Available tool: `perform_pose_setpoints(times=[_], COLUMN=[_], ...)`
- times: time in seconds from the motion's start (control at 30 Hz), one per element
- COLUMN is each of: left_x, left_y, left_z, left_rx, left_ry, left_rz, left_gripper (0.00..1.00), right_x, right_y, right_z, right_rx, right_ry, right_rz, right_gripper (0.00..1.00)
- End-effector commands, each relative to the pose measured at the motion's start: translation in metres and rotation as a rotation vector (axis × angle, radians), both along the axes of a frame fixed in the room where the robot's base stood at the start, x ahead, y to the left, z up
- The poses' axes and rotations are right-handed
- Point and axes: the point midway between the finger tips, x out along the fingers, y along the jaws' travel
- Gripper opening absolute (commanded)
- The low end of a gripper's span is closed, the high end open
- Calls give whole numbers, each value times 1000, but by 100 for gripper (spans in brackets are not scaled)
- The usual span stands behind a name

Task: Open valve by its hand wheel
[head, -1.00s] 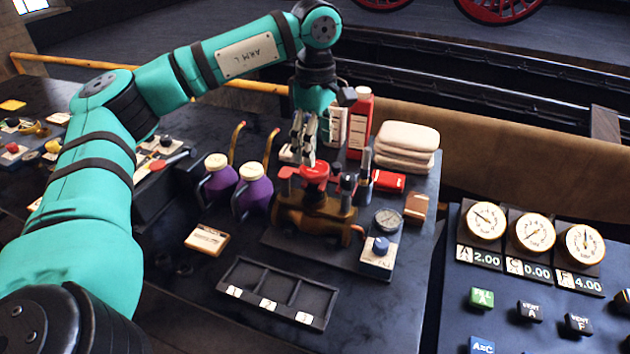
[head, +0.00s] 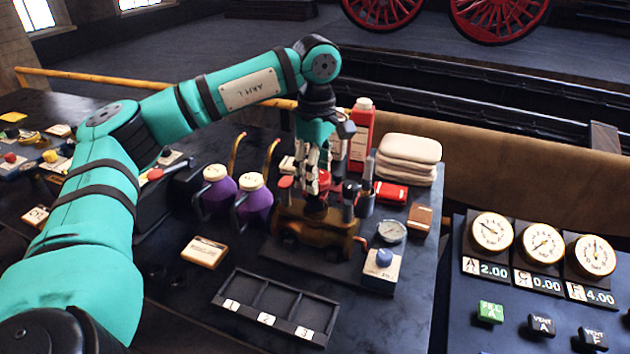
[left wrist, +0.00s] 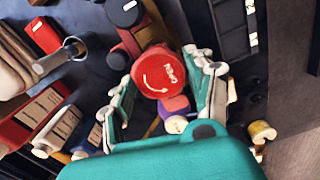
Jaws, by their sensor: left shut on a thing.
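The valve is a brown, bronze-like body (head: 315,230) on a dark plate on the bench. Its red hand wheel (left wrist: 158,77), marked OPEN with a curved arrow, faces up in the left wrist view. In the head view the wheel is mostly hidden behind my fingers. My left gripper (head: 317,188) points down at the wheel from above. Its fingers lie on either side of the wheel in the left wrist view (left wrist: 163,90), and it is shut on it. My right gripper is in neither view.
Purple bottles (head: 254,204) stand left of the valve. A red bottle (head: 361,138) and folded cloths (head: 408,158) are behind it. A small gauge (head: 392,231) and a blue-knobbed box (head: 382,270) are at its right. A divided tray (head: 240,283) lies in front.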

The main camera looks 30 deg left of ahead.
Motion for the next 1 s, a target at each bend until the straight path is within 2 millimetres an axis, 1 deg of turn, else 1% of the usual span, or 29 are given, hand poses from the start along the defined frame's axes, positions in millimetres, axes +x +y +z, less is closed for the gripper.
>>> perform_pose_setpoints(times=[0.03,0.07,0.1,0.17,0.27,0.4,0.5,0.6,0.87,0.97,1.0], left_x=[0,0,0,0,0,0,0,0,0,0,0], left_y=[0,0,0,0,0,0,0,0,0,0,0], left_z=[0,0,0,0,0,0,0,-1,-1,0,0], left_rx=[0,-1,-1,-1,-1,-1,0,0,0,0,-1], left_ry=[0,-2,-2,-1,0,0,-1,-1,-1,0,0], left_rz=[0,0,3,28,143,350,449,490,503,592,649], left_gripper=[25,23,18,18,18,18,18,18,18,18,18], right_x=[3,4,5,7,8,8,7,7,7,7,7], right_y=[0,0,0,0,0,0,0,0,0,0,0], right_z=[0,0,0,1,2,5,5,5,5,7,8], right_rx=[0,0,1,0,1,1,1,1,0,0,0], right_ry=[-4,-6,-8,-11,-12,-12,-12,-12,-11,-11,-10], right_rz=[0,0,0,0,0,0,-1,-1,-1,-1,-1], right_gripper=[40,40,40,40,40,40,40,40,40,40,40])
